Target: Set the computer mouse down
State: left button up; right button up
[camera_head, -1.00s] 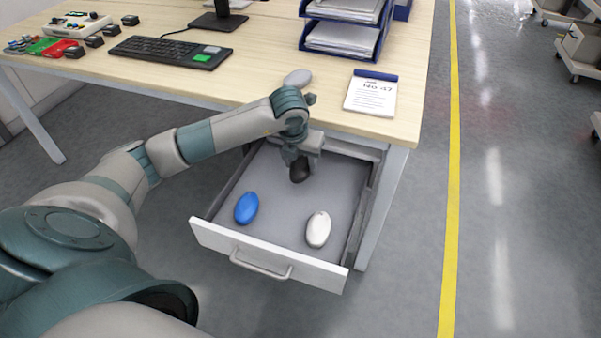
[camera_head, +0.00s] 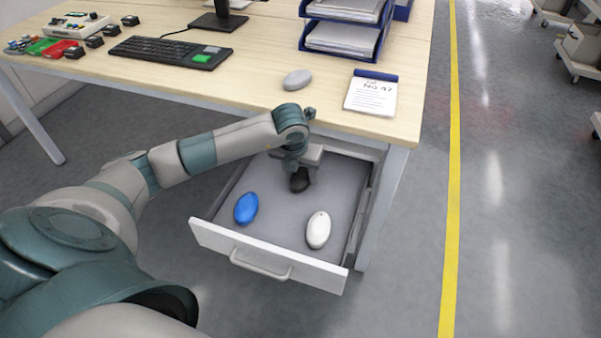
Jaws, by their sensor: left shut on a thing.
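A black computer mouse (camera_head: 300,182) is at the back of the open drawer (camera_head: 215,238). My left gripper (camera_head: 299,171) is shut on it from above and hides its upper part. I cannot tell whether the mouse touches the drawer floor. A blue mouse (camera_head: 246,208) lies at the drawer's front left and a white mouse (camera_head: 318,230) at its front right. A grey mouse (camera_head: 297,79) lies on the desk top above the drawer. My right gripper is not in view.
The wooden desk (camera_head: 250,68) carries a keyboard (camera_head: 170,51), a notepad (camera_head: 371,95), blue paper trays (camera_head: 343,30) and several small boxes at the left. The desk's front edge overhangs the drawer's back. Open floor lies to the right.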

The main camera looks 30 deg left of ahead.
pick_arm(q)
jog(key=o, duration=1.1)
jog(key=shift+c, duration=0.2)
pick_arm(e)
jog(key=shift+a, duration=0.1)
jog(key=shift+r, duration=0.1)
pick_arm(q)
jog(key=shift+r, duration=0.15)
jog(key=p+v, duration=0.1)
jog(key=v, duration=1)
jog(key=shift+s+r, duration=0.2)
jog(key=shift+r, duration=0.2)
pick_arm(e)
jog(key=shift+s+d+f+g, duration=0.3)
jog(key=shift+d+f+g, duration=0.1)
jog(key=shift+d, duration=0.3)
